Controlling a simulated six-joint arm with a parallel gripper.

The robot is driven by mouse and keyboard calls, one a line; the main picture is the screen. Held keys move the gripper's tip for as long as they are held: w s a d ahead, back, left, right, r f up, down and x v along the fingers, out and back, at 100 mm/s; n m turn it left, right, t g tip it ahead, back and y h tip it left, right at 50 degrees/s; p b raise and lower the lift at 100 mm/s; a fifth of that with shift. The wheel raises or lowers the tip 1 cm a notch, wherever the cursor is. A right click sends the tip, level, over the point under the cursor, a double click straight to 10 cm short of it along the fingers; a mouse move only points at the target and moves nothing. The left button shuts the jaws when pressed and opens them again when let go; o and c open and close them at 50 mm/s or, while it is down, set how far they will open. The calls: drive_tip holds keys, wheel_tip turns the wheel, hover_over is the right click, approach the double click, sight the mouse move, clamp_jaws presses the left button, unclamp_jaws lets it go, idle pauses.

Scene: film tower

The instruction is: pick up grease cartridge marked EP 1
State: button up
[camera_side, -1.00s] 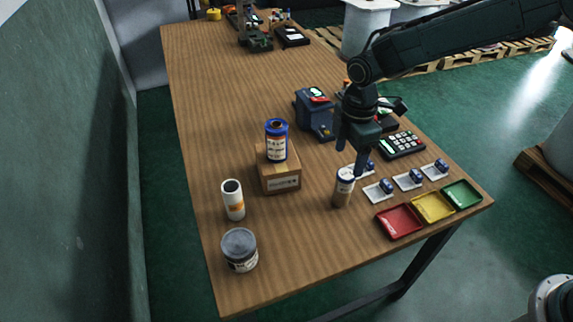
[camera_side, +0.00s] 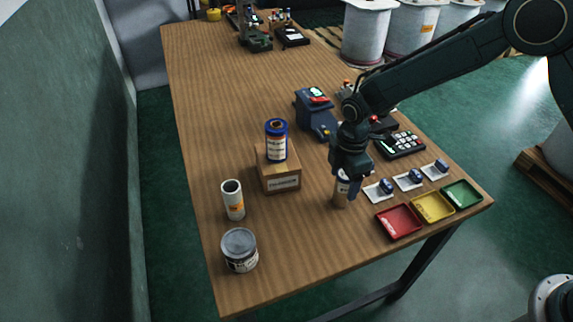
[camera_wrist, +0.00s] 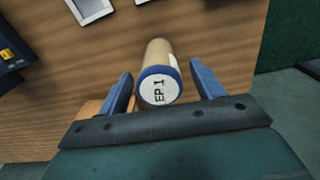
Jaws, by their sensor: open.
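The grease cartridge marked EP 1 (camera_side: 341,191) stands upright on the table, a tan cylinder with a blue band at its top. In the wrist view its white round end with "EP 1" (camera_wrist: 158,90) faces me. My gripper (camera_side: 349,184) is over the cartridge's top, which it partly hides in the side view. In the wrist view my open gripper (camera_wrist: 164,88) has one blue finger on each side of the cartridge, with gaps showing on both sides. The lower part of the cartridge is clear of the fingers.
A cardboard box (camera_side: 280,181) carrying a blue cylinder (camera_side: 276,142) stands to the left. A white roll (camera_side: 233,200) and a grey-lidded tub (camera_side: 240,251) stand farther left. Red (camera_side: 398,221), yellow (camera_side: 432,206) and green (camera_side: 462,194) trays and small cards lie to the right.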

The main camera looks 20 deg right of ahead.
sight(342, 187)
drive_tip(key=shift+f, duration=1.8)
drive_tip(key=c, duration=1.1)
drive_tip(key=shift+r, duration=0.15)
wheel_tip(342, 187, up, 20)
drive_tip(key=shift+f, duration=0.1)
